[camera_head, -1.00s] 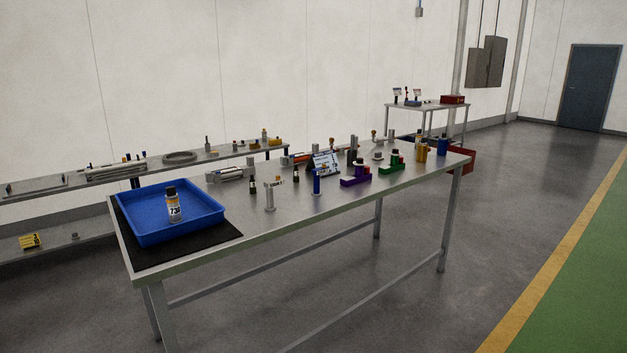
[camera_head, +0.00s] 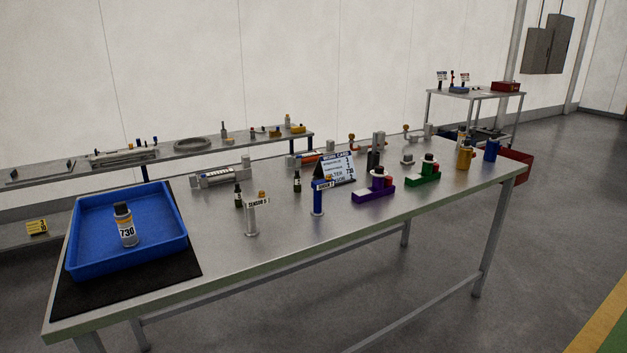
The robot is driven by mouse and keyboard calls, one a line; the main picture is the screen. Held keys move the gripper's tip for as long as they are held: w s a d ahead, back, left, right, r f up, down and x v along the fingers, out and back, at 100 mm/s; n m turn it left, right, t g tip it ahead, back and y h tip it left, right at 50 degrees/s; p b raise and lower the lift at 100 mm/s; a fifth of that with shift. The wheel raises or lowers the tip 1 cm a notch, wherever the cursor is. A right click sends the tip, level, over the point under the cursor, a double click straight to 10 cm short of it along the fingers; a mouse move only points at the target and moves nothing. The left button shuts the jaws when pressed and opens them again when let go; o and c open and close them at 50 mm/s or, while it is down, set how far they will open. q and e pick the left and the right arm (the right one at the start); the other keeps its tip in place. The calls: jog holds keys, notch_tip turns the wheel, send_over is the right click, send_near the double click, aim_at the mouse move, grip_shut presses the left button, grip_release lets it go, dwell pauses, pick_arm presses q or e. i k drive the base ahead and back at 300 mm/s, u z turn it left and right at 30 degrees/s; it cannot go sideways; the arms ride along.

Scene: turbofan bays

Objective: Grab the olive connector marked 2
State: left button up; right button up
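I cannot make out an olive connector marked 2; any such marking is too small to read from here. Two small dark upright pieces stand on the metal workbench (camera_head: 300,240): one dark piece (camera_head: 239,197) near the blue tray and another dark piece (camera_head: 297,182) farther right. Their exact colour and kind are unclear. A taller dark piece (camera_head: 374,160) stands behind the purple block. Neither of my grippers is in view.
The blue tray (camera_head: 178,245) on a black mat (camera_head: 180,277) holds a bottle marked 730 (camera_head: 126,226). A grey post (camera_head: 251,218), blue post (camera_head: 317,200), work card (camera_head: 337,167), purple block (camera_head: 374,194) and green block (camera_head: 423,178) share the bench. Open floor lies in front.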

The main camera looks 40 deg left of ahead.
aim_at(297, 182)
jog(key=u, duration=0.45)
jog(key=i, duration=1.1)
jog(key=u, duration=1.2)
jog(key=i, duration=0.2)
